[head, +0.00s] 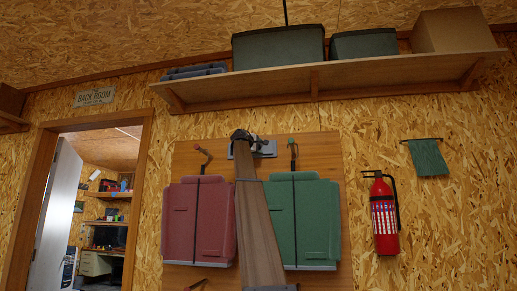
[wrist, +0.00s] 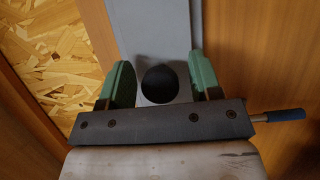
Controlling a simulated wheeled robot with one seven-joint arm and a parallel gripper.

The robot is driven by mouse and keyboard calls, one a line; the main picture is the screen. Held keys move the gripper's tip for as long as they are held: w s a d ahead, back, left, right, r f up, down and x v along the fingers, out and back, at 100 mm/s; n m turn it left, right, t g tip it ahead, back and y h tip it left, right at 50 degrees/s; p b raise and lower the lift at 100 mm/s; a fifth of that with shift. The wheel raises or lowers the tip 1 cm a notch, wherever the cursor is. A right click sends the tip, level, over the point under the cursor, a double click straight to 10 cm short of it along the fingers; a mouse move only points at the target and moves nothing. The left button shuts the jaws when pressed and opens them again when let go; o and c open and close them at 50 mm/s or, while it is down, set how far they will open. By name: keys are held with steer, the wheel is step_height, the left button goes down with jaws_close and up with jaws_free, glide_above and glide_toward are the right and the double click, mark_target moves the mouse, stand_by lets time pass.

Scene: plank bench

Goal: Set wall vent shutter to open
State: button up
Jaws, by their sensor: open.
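In the wrist view a black round knob (wrist: 160,84) sits on a light grey strip (wrist: 150,28). My gripper (wrist: 158,84) is open, with one green finger on each side of the knob and gaps showing on both sides. Whether it touches the knob in depth I cannot tell. In the head view my gripper (head: 241,138) is at the top of the wooden panel, beside a small grey fitting (head: 266,148), which it partly hides. No vent slats show, so I cannot tell the shutter's setting.
A red backpack (head: 187,222) and a green backpack (head: 313,222) hang close on either side of my arm. A blue-ended peg (wrist: 285,115) lies right of my gripper. A loaded shelf (head: 350,78) is above; a fire extinguisher (head: 385,218) hangs right.

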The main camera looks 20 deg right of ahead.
steer(key=shift+s+a, duration=0.1)
steer(key=shift+a, duration=0.05)
steer(key=v, duration=1)
steer(key=shift+s+a, duration=0.2)
